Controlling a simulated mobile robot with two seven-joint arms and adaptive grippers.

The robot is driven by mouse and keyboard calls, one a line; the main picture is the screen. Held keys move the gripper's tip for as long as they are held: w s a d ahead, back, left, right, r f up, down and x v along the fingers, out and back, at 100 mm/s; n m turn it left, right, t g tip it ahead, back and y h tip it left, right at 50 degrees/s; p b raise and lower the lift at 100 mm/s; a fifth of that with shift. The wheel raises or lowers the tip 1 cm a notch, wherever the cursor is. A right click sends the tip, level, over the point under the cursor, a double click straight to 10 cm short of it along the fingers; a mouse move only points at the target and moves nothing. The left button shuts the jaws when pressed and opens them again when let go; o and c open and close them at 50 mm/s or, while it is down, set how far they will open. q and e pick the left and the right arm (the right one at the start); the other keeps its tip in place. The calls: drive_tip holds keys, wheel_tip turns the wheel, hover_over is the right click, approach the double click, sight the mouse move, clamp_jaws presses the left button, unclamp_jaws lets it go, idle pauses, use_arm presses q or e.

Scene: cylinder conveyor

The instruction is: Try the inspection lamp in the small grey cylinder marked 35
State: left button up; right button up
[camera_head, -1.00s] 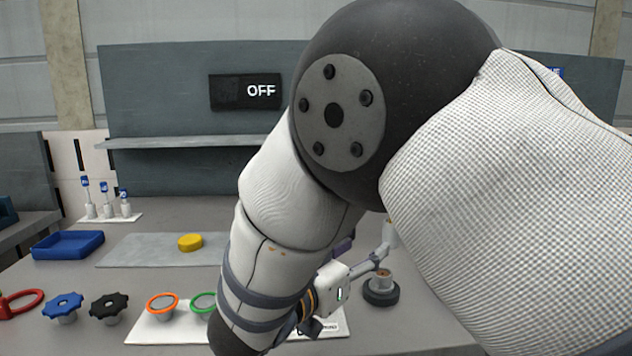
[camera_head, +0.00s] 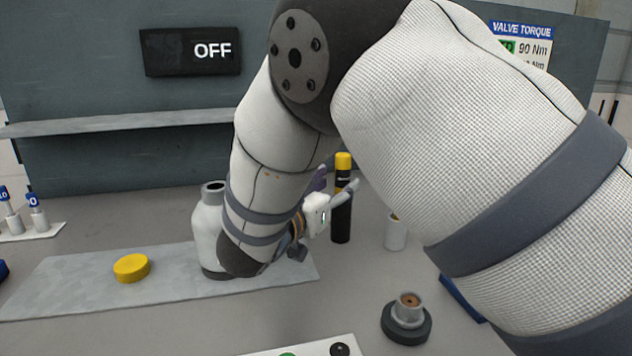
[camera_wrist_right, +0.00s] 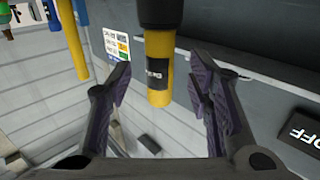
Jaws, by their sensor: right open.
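The inspection lamp, seemingly the black and yellow stick (camera_head: 341,215), stands upright behind my right forearm in the head view. In the right wrist view it (camera_wrist_right: 158,75) appears upside down, in line with the gap between the fingers. My right gripper (camera_head: 322,182) is open beside the lamp, partly hidden by its own wrist; its spread purple-padded fingers show in the wrist view (camera_wrist_right: 162,85). I cannot tell its exact distance from the lamp. A small light grey cylinder (camera_head: 396,234) stands right of the lamp, partly behind my arm; no number is readable on it. My left gripper is not seen.
A grey cylindrical socket on a black round base (camera_head: 406,322) stands nearer. A blue tray edge (camera_head: 458,297) shows right. An OFF display (camera_head: 190,50) is on the back panel.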

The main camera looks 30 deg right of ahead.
sight(339, 179)
drive_tip(key=x, duration=0.3)
drive_tip(key=shift+w+d+r, duration=0.1)
drive_tip(key=shift+d, duration=0.15)
clamp_jaws()
drive_tip(key=shift+a, duration=0.1)
